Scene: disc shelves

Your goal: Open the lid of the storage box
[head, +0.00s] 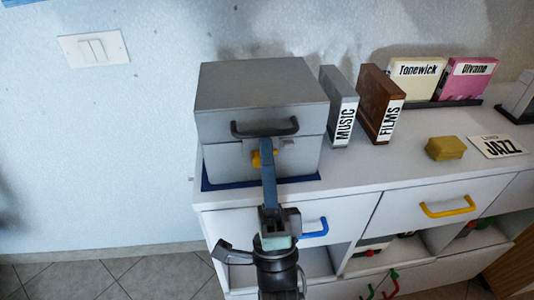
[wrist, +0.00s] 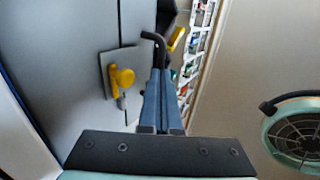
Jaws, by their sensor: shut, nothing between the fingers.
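The grey storage box (head: 225,165) stands on a dark blue mat at the left end of the white cabinet top. Its lid (head: 255,88) is down, with a dark handle (head: 265,128) across its front. A yellow latch piece (head: 256,158) sits on the box front below the handle. In the wrist view the yellow latch (wrist: 122,77) is on a grey plate over the seam. The dark handle (wrist: 152,38) shows beyond my fingertips. My gripper (head: 266,142) is shut and empty, its blue fingers (wrist: 160,75) in front of the box beside the latch. Whether they touch anything is unclear.
A grey MUSIC case (head: 340,100) and a brown FILMS case (head: 378,100) stand just right of the box. A yellow block (head: 445,148) lies farther right. The blue drawer handle (head: 315,228) is below, near my wrist. Wall space left of the box is free.

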